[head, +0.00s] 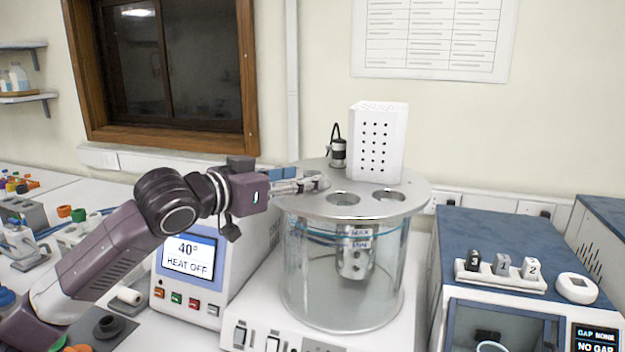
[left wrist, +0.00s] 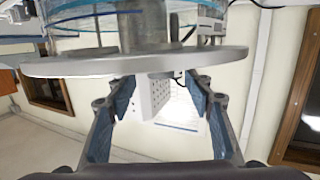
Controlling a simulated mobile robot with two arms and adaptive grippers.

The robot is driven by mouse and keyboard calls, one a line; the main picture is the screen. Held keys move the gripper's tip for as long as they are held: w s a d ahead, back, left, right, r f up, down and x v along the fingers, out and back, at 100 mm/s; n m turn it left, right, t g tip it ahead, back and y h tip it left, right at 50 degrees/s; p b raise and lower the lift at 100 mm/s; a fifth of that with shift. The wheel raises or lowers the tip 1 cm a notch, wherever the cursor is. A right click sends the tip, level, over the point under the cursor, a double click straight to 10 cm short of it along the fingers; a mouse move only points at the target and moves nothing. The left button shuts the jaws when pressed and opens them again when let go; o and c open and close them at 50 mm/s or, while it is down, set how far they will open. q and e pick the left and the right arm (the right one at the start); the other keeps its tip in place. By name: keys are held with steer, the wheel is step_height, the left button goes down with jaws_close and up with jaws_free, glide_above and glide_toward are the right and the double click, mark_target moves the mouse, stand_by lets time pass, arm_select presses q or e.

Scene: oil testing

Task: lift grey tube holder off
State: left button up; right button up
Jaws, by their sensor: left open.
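A round grey metal lid (head: 407,204) covers a clear glass bath (head: 300,270) and has open holes. I cannot tell for sure which part is the grey tube holder. My left gripper (head: 318,182) is at the lid's left side, just above its surface. In the left wrist view the open fingers (left wrist: 160,88) are empty, close to the lid (left wrist: 130,63); contact is unclear. The hanging cylinder (left wrist: 145,30) also shows there, inverted. My right gripper is not in view.
A white perforated box (head: 376,145) and a small black-and-silver fitting (head: 338,153) stand on the lid's far side. A heater display (head: 187,257) is at left. A blue-topped instrument (head: 500,230) carrying numbered pieces is at right. Tubes and racks crowd the left bench.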

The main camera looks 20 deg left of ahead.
arm_select(q)
steer(key=p+x, duration=0.1)
steer(key=x, duration=0.3)
steer(key=shift+w, duration=0.15)
steer(key=shift+c, duration=1.1)
steer(key=c, duration=1)
